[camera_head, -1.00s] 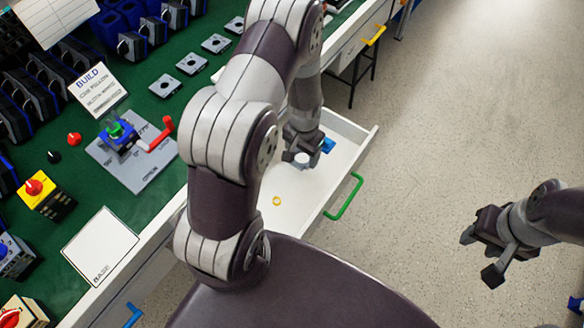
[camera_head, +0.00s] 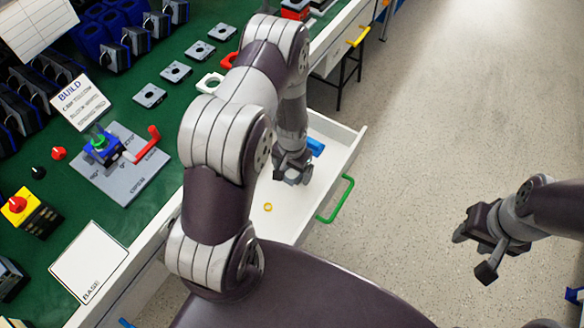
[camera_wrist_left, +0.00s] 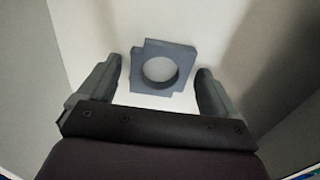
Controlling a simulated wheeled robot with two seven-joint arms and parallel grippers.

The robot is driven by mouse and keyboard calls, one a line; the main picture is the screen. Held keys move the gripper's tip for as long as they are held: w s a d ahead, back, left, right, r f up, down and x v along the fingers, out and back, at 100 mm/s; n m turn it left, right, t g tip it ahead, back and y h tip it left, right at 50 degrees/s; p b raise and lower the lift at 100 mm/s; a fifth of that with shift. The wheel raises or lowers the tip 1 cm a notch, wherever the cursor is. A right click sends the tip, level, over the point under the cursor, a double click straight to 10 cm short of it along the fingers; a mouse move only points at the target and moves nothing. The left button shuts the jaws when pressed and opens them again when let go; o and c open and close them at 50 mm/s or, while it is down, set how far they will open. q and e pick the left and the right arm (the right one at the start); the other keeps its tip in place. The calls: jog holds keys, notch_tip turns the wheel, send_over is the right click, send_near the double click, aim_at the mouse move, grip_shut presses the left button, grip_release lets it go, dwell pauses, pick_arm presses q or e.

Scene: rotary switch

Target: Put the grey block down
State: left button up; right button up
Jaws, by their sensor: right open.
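The grey block (camera_wrist_left: 183,57), a squarish plate with a round hole, shows in the left wrist view inside the white drawer (camera_head: 321,190). My left gripper (camera_wrist_left: 158,78) is open, with one finger on each side of the block and a gap on both sides. The block seems to lie on the drawer floor. In the head view my left gripper (camera_head: 292,177) is low in the drawer, and I cannot clearly make out the block there. My right gripper (camera_head: 486,243) is open and empty above the floor at the right.
A small yellow ring (camera_head: 267,207) and a blue piece (camera_head: 315,146) are also in the drawer. The green drawer handle (camera_head: 336,200) faces the open floor. The green bench holds a grey plate (camera_head: 124,172) with a part-built switch and a white BASE card (camera_head: 88,262).

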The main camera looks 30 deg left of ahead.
pick_arm(q)
jog(key=shift+r, duration=0.1)
notch_tip(320, 180, up, 14)
jog(key=p, duration=0.2)
notch_tip(320, 180, up, 8)
jog(key=t, duration=0.1)
send_over(293, 177)
jog(key=s+d, duration=0.3)
jog(key=s, duration=0.1)
jog(key=s+d+r, duration=0.2)
jog(key=s+r, duration=0.1)
jog(key=s, duration=0.2)
jog(key=shift+r+n, duration=0.3)
jog(key=shift+s, duration=0.15)
jog(key=shift+c, duration=0.2)
